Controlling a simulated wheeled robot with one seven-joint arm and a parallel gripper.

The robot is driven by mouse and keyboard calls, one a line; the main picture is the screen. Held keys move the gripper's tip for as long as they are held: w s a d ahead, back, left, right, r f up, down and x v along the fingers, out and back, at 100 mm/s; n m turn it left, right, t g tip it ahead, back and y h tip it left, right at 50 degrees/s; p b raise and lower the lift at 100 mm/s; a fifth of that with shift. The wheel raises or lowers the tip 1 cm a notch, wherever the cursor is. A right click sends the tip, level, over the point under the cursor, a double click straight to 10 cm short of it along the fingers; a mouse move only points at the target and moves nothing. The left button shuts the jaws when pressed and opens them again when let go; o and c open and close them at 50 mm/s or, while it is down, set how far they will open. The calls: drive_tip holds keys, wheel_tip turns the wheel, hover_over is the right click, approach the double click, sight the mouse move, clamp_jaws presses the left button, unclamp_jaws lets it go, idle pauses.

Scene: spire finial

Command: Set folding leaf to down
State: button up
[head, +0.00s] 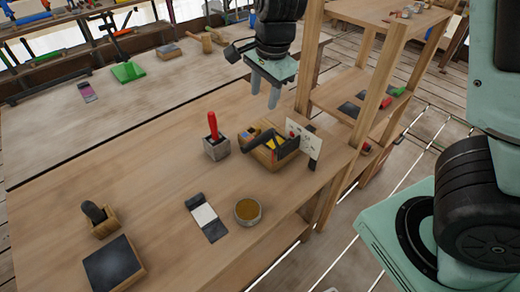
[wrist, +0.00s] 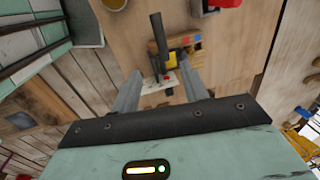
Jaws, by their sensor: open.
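My gripper (head: 265,91) hangs above the back right part of the wooden workbench (head: 155,150), fingers pointing down. It is open and empty; in the wrist view its two fingers (wrist: 160,90) stand wide apart. Below and apart from it, a small white panel (head: 302,140) with dark marks stands upright at the bench's right edge, beside a black piece. The panel also shows between the fingers in the wrist view (wrist: 156,88). I cannot tell for sure which part is the folding leaf.
A wooden tool block (head: 262,155) with a black bar stands beside the panel. A red-handled tool sits in a grey holder (head: 217,148). A round tin (head: 248,210) stands nearer. A wooden shelf unit (head: 385,60) rises at the right. The bench's left middle is clear.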

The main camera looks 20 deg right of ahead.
sight(257, 139)
drive_tip(key=w+f, duration=0.1)
drive_tip(key=f, duration=1)
drive_tip(key=w+f, duration=0.1)
drive_tip(key=f, duration=0.5)
drive_tip(key=shift+w+a, duration=0.35)
drive_tip(key=shift+r, duration=0.1)
clamp_jaws()
